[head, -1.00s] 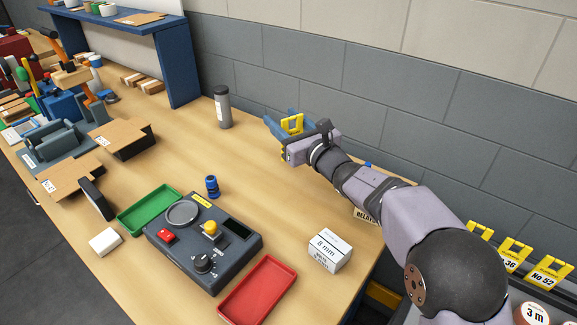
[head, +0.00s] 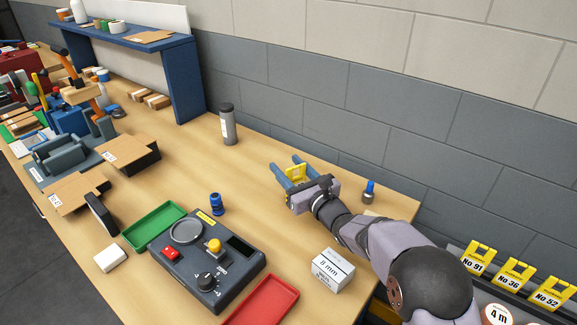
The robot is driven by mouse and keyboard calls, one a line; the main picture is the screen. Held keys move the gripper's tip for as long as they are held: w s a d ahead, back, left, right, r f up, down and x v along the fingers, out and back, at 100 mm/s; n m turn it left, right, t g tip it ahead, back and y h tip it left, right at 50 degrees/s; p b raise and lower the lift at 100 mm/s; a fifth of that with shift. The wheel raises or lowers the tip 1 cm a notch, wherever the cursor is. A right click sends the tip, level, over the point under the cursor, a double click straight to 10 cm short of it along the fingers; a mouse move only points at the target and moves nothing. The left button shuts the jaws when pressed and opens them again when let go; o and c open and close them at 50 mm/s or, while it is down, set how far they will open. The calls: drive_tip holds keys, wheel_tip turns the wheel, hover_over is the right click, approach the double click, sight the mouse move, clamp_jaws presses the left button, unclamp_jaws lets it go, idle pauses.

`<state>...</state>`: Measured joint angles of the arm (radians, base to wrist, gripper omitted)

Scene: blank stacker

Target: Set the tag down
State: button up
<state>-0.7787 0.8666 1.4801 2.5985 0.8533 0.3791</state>
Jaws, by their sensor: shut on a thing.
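My gripper (head: 291,170) is shut on a yellow tag (head: 295,175), which shows between its blue fingers. The gripper is over the back part of the wooden bench (head: 255,200), right of the grey bottle (head: 228,125). I cannot tell whether the tag touches the bench. Any writing on the held tag is not readable. Other yellow tags, marked No 91 (head: 478,257), No 36 (head: 514,273) and No 52 (head: 551,291), stand at the right.
A small blue-topped bottle (head: 369,192) stands behind my arm. The dark control box (head: 190,275), green tray (head: 154,226), red tray (head: 262,303), white 8 mm box (head: 332,271) and a blue knobbed piece (head: 216,204) are nearer the front. Bare bench lies left of the gripper.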

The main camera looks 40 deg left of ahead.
drive_tip(key=shift+f+b, duration=0.2)
drive_tip(key=shift+b, duration=0.15)
drive_tip(key=o, duration=1)
drive_tip(key=shift+r, duration=0.1)
drive_tip(key=shift+r, duration=0.1)
drive_tip(key=shift+r+p, duration=0.15)
drive_tip(key=shift+p, duration=0.3)
drive_tip(key=shift+s+d+f, duration=0.1)
drive_tip(key=shift+d+f, duration=0.1)
drive_tip(key=shift+d, duration=0.1)
drive_tip(key=b+v, duration=0.3)
drive_tip(key=v, duration=0.8)
drive_tip(key=shift+s+d, duration=0.1)
drive_tip(key=shift+d, duration=0.05)
drive_tip(key=shift+r, duration=0.1)
